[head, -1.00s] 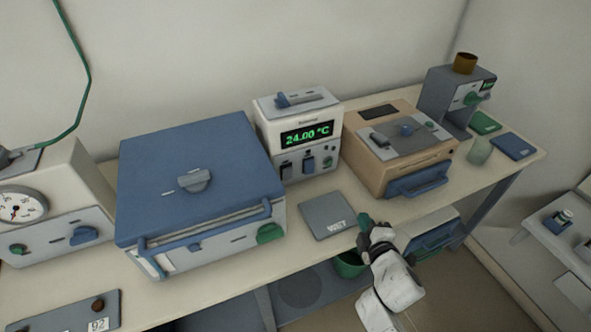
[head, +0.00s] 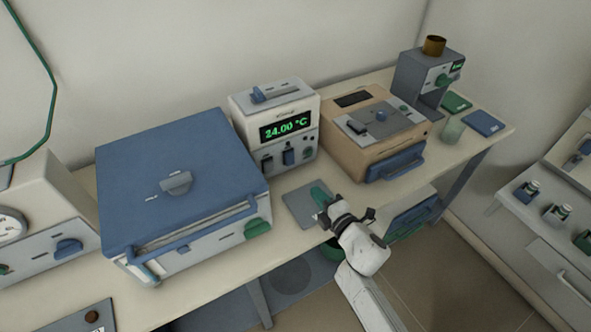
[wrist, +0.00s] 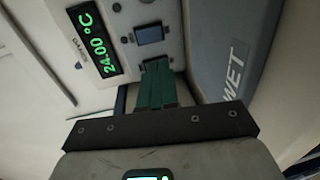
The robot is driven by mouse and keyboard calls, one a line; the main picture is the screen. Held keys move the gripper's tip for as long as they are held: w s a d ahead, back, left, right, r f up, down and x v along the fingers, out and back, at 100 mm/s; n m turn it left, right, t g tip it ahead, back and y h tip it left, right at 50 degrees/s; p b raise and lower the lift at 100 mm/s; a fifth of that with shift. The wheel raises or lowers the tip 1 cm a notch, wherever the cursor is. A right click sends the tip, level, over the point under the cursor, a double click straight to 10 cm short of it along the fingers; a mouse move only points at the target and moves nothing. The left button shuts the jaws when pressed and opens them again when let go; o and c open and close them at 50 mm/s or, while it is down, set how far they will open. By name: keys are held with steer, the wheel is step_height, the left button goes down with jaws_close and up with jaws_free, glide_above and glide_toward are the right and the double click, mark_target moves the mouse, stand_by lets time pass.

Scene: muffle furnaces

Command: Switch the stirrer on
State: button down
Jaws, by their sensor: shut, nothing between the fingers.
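No device carries a label I can read as stirrer. A white box (head: 275,124) with a green 24.00 °C display (head: 286,126) stands mid-bench, with small switches and knobs on its front. In the wrist view its display (wrist: 95,40) and a blue switch (wrist: 150,34) show. My gripper (head: 319,191) has green fingers, shut and empty, over the grey WET pad in front of the box. In the wrist view the fingertips (wrist: 156,66) point at the box's lower front panel; I cannot tell if they touch it.
The blue-lidded furnace (head: 180,170) is left of the box. A tan box (head: 375,135) with a blue handle is right. The WET pad (head: 298,207) lies flat on the bench.

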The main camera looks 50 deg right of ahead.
steer(key=b+x, duration=0.2)
steer(key=x, duration=1)
steer(key=shift+w+d+b, duration=0.1)
steer(key=shift+w+b, duration=0.2)
steer(key=shift+w, duration=0.05)
steer(key=shift+w+f, duration=0.1)
steer(key=shift+f, duration=0.05)
steer(key=shift+w+d+b, duration=0.1)
steer(key=shift+w+b, duration=0.05)
steer(key=shift+b, duration=0.15)
steer(key=p+v, duration=0.3)
steer(key=v, duration=0.8)
